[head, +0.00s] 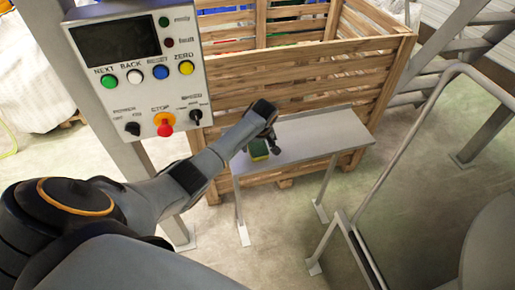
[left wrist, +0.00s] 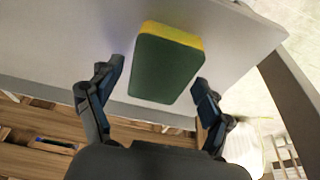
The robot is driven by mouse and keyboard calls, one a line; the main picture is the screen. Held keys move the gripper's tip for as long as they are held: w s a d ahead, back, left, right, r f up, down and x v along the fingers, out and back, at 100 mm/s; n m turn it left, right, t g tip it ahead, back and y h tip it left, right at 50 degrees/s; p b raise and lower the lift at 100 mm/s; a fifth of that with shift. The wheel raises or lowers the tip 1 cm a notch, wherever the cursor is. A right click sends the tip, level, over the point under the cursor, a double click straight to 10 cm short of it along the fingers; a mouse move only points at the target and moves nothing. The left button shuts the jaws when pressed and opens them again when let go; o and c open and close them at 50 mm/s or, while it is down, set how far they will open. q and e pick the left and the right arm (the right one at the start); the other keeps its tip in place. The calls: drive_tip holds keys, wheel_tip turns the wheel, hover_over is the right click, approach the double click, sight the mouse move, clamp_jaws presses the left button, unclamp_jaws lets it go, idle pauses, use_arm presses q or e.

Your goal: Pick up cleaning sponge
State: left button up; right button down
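The cleaning sponge (head: 258,149) is a green and yellow block on the left part of a narrow grey metal table (head: 325,140) in the head view. In the left wrist view the sponge (left wrist: 166,65) shows its dark green face and a yellow edge, and lies between the fingers, a little beyond their tips. My left gripper (head: 262,140) is right at the sponge in the head view. In the left wrist view my left gripper (left wrist: 155,85) is open, with a gap between each finger and the sponge. My right gripper is in neither view.
A slatted wooden crate (head: 290,70) stands right behind the table. A control panel (head: 140,65) with buttons is at the upper left on a grey post. A grey metal rail (head: 405,150) rises at the right. The right part of the tabletop is clear.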

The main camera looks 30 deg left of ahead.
sight(258, 146)
use_arm(q)
drive_tip(key=c, duration=0.4)
drive_tip(key=shift+r, duration=0.15)
drive_tip(key=shift+r, duration=0.2)
wheel_tip(258, 146, up, 3)
drive_tip(key=shift+w+f+b, duration=0.1)
drive_tip(key=shift+f+b, duration=0.05)
drive_tip(key=shift+b, duration=0.55)
drive_tip(key=s+d+r, duration=0.2)
drive_tip(key=r, duration=0.1)
drive_tip(key=s+d+r, duration=0.1)
drive_tip(key=r, duration=0.1)
drive_tip(key=shift+s+r, duration=0.1)
drive_tip(key=shift+s, duration=0.05)
drive_tip(key=s+d+r, duration=0.1)
drive_tip(key=s+d, duration=0.1)
drive_tip(key=s+d+r, duration=0.2)
drive_tip(key=s, duration=0.1)
drive_tip(key=s+d+r+p, duration=0.1)
drive_tip(key=s+d+r, duration=0.1)
drive_tip(key=shift+s, duration=0.3)
